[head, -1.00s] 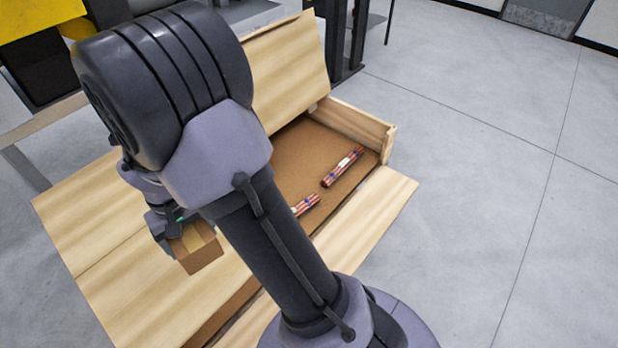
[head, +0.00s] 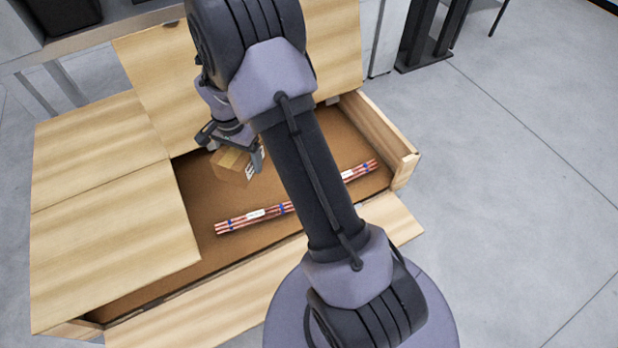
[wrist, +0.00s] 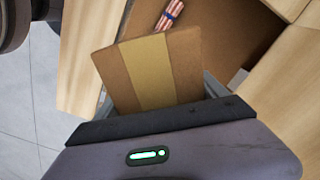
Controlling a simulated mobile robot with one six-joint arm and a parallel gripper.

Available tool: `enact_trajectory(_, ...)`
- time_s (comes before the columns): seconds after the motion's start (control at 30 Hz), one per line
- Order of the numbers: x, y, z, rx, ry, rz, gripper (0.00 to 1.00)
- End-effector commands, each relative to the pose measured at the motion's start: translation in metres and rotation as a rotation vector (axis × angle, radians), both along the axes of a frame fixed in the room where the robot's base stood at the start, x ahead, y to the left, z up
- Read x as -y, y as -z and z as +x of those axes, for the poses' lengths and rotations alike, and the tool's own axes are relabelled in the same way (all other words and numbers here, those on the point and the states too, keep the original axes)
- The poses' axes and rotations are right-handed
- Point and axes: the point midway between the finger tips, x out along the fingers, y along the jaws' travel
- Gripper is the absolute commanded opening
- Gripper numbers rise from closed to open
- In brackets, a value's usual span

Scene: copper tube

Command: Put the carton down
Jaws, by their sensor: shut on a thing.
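The carton (head: 231,166) is a small brown cardboard box with a tan tape strip and a white label on its side. My gripper (head: 238,150) is shut on it. In the head view the carton shows over the open part of the wooden crate (head: 405,165); I cannot tell its height above the crate's floor. In the wrist view the carton (wrist: 152,70) fills the middle, with its taped face toward the camera. Part of it is hidden by my gripper.
Bundles of copper tubes (head: 250,219) with blue bands lie on the crate's brown floor, partly hidden by my arm. Light wooden boards (head: 110,220) cover the crate's left part. Bare crate floor (head: 203,200) shows left of the carton. Grey concrete floor (head: 510,150) lies to the right.

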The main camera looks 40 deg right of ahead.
Motion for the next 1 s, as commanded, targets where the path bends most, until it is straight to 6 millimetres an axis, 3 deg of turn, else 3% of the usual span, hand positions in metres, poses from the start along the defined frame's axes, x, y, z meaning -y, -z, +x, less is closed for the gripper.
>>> enact_trajectory(0.03,0.017,0.020,0.008,-0.003,0.163,0.000,0.25)
enact_trajectory(0.3,0.112,0.111,0.035,-0.004,1.163,0.000,0.25)
enact_trajectory(0.5,0.162,0.160,0.034,-0.004,1.687,0.000,0.25)
enact_trajectory(0.6,0.173,0.171,0.032,-0.004,1.817,0.000,0.25)
enact_trajectory(0.73,0.177,0.190,0.032,-0.005,1.867,0.000,0.25)
enact_trajectory(1.0,0.176,0.253,0.032,-0.004,1.865,0.001,0.25)
